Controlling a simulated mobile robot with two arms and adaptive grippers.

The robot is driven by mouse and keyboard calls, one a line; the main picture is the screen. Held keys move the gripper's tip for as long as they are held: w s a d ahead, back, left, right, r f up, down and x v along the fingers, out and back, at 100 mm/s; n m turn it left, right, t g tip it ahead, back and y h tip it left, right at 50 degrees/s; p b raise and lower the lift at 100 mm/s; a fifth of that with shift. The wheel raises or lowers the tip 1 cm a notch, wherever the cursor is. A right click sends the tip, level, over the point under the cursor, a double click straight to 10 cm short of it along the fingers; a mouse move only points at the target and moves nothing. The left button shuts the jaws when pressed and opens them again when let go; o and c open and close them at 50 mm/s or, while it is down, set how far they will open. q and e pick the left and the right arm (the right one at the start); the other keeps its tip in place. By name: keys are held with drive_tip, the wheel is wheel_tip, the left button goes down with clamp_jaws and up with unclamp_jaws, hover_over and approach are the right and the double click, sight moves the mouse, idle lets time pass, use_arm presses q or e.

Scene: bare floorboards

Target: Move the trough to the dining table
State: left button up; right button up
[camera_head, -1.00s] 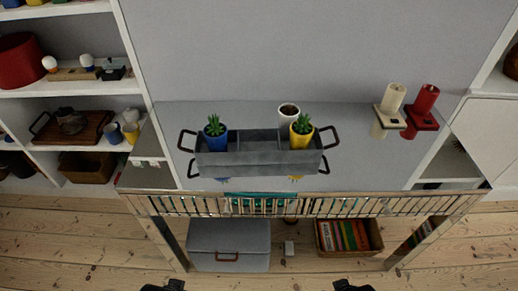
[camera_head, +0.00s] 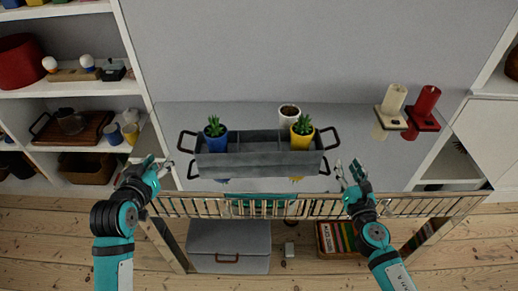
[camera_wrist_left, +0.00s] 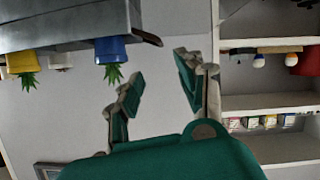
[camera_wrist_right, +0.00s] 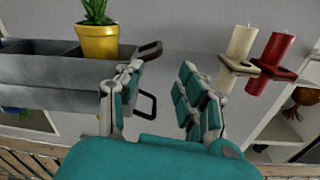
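The grey metal trough (camera_head: 258,160) stands on a reflective shelf top against the wall. It has a dark handle at each end and divided compartments. It holds a plant in a blue pot (camera_head: 215,138) at the left and a plant in a yellow pot (camera_head: 301,136) at the right. My left gripper (camera_head: 156,166) is open and empty, left of the trough's left handle. My right gripper (camera_head: 347,172) is open and empty, just right of the right handle (camera_wrist_right: 150,50), apart from it or nearly touching; I cannot tell which. No dining table is identifiable.
A white pot (camera_head: 289,113) stands at the trough's back edge. A cream candle (camera_head: 393,99) and a red candle (camera_head: 426,103) on holders are to the right. A slatted rail (camera_head: 300,206) runs along the front. Below are a grey box (camera_head: 229,237) and a book crate (camera_head: 347,239).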

sight(180, 138)
drive_tip(key=shift+r, duration=0.1)
